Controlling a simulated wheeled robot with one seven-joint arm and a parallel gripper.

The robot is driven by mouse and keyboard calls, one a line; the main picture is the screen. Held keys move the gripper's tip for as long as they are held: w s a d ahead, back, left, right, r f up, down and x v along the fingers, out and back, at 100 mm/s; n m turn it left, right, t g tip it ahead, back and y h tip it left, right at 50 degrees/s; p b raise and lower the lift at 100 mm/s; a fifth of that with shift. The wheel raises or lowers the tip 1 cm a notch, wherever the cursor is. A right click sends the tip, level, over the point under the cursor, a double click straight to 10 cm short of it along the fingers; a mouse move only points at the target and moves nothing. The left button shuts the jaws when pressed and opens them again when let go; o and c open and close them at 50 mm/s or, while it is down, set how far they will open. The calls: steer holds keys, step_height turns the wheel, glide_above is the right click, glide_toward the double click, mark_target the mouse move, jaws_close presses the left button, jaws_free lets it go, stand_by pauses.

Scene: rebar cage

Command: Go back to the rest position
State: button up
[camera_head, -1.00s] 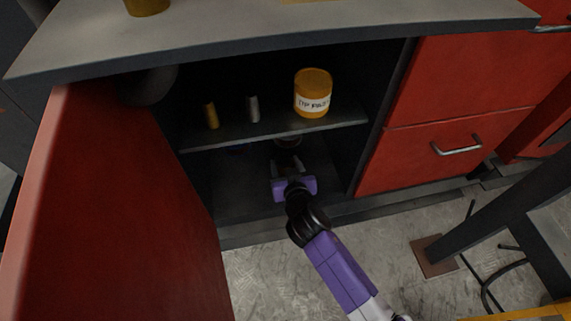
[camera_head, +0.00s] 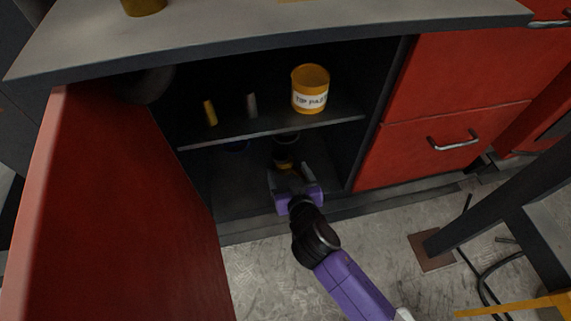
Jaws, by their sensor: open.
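My gripper (camera_head: 290,172) is at the lower level of the open cabinet, under the shelf (camera_head: 270,127). Its jaws are open, with nothing seen between them. A small orange and dark object (camera_head: 284,157) stands on the cabinet floor just beyond the fingertips, partly hidden by the shelf edge and the gripper. I cannot tell whether the fingers touch it. My purple arm reaches in from the lower right.
A red door (camera_head: 110,210) stands open at the left. The shelf holds a yellow jar (camera_head: 310,89), a yellow cylinder (camera_head: 210,113) and a grey cylinder (camera_head: 251,105). Red drawers (camera_head: 430,145) are at the right. Worktop (camera_head: 270,35) overhangs above. Table leg (camera_head: 480,215) stands at right.

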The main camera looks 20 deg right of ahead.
steer(key=shift+s+a+r, duration=0.1)
steer(key=shift+s+r, duration=0.2)
steer(key=shift+s, duration=0.35)
